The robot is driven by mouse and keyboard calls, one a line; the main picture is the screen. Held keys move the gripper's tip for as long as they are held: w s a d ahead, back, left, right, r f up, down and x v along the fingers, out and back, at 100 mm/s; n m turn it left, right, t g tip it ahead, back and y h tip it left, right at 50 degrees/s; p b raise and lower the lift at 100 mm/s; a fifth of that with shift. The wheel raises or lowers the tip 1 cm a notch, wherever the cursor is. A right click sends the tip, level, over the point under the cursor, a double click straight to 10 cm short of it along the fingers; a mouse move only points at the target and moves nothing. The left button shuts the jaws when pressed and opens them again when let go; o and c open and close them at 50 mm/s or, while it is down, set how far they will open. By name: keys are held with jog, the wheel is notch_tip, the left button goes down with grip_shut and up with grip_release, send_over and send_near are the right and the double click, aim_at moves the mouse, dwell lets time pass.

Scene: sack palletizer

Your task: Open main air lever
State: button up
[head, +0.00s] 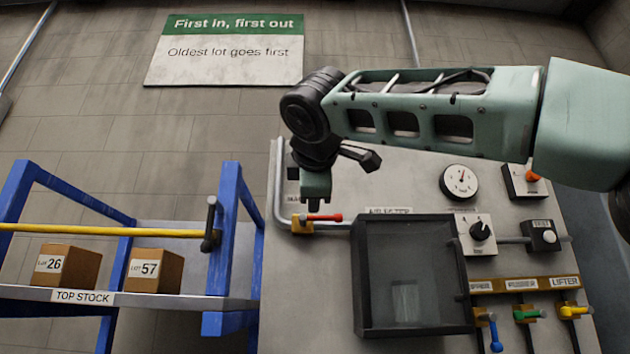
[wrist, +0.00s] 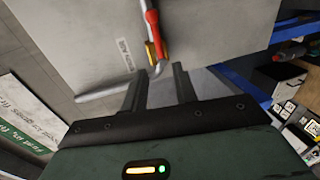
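The main air lever (head: 325,217) is a red handle on a brass valve (head: 301,224) at the left of the grey panel. It points right, roughly along the pipe run. The wrist view shows the red lever (wrist: 151,22) running up from the brass body, with a small label beside it. My gripper (head: 314,204) is just above the valve in the head view and partly hides the label there.
A dark framed box (head: 411,332) is to the right of the valve. A gauge (head: 459,182), a knob (head: 481,231) and blue, green and yellow levers (head: 575,311) are further right. A blue rack (head: 222,245) with two boxes stands left.

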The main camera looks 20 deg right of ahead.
jog(key=b+v, duration=0.1)
jog(key=v, duration=0.6)
jog(key=shift+s, duration=0.25)
jog(key=a+f+g+y+b, duration=0.1)
jog(key=a+f+g+y, duration=0.15)
jog(key=f, duration=0.95)
jog(key=s+a+f+n+g+y+b, duration=0.15)
jog(key=a+f, duration=0.25)
jog(key=f, duration=0.8)
jog(key=a+f+m+g+y, duration=0.1)
jog(key=a+f+g, duration=0.2)
jog(key=f, duration=0.8)
jog(key=s+d+f+m+g, duration=0.2)
jog(key=s+f, duration=0.4)
jog(key=f, duration=0.4)
jog(key=s+d+f+m+g+b, duration=0.1)
jog(key=s+d+f+m+g, duration=0.1)
jog(key=s+f, duration=0.5)
jog(key=s+d+f+m+g+b, duration=0.1)
jog(key=s+f, duration=0.5)
jog(key=f, duration=0.7)
jog(key=d+m+g, duration=0.1)
jog(key=m+g, duration=0.1)
jog(key=g, duration=0.1)
jog(key=shift+s+d, duration=0.3)
jog(key=shift+d, duration=0.1)
jog(key=shift+f, duration=0.1)
